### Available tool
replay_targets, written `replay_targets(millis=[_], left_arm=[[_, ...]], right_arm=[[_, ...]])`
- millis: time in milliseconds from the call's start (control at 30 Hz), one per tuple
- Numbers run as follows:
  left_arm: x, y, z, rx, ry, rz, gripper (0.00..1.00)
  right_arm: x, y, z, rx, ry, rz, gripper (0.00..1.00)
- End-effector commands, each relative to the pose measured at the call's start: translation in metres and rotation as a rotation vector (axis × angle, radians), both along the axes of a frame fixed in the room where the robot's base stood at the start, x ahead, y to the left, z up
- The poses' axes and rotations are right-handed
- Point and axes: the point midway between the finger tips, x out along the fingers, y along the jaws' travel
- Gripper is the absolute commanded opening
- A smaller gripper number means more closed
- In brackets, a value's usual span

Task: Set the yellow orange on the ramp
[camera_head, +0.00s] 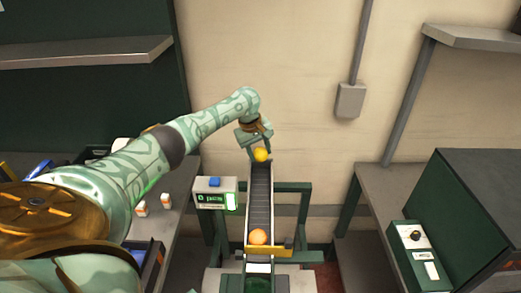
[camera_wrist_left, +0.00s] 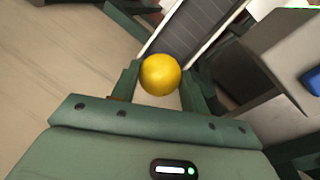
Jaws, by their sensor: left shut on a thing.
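The yellow orange (camera_head: 261,155) is at the upper end of the ramp in the head view. My left gripper (camera_head: 258,148) is shut on it. In the left wrist view the yellow orange (camera_wrist_left: 160,75) sits between the two green fingers (camera_wrist_left: 160,85). The ramp (camera_head: 260,200) is a narrow grey chute with pale side rails. It also shows beyond the fruit in the left wrist view (camera_wrist_left: 188,30). I cannot tell whether the fruit touches the ramp. My right gripper is not in view.
An orange-coloured fruit (camera_head: 258,237) lies at the ramp's lower end, by a yellow bar (camera_head: 283,251). A display box (camera_head: 215,193) with a blue button (camera_head: 214,182) stands left of the ramp. A control box (camera_head: 415,250) is at the right.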

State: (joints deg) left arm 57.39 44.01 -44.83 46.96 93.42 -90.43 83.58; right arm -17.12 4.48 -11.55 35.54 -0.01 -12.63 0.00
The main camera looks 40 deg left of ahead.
Motion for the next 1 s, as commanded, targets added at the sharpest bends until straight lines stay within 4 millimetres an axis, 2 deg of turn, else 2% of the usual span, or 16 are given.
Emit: replay_targets(millis=[400,500,700,1000], left_arm=[[0.000,0.001,-0.044,0.003,0.003,-0.002,0.21],[0.000,-0.001,-0.052,-0.002,0.003,-0.001,0.21],[0.000,-0.001,-0.070,-0.002,0.001,-0.001,0.21],[0.000,0.000,-0.073,-0.001,0.000,-0.001,0.21]], right_arm=[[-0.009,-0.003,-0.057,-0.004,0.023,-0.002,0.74],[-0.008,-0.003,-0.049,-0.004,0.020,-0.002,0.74],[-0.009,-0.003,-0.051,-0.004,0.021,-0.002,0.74],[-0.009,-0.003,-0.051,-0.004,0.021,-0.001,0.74]])
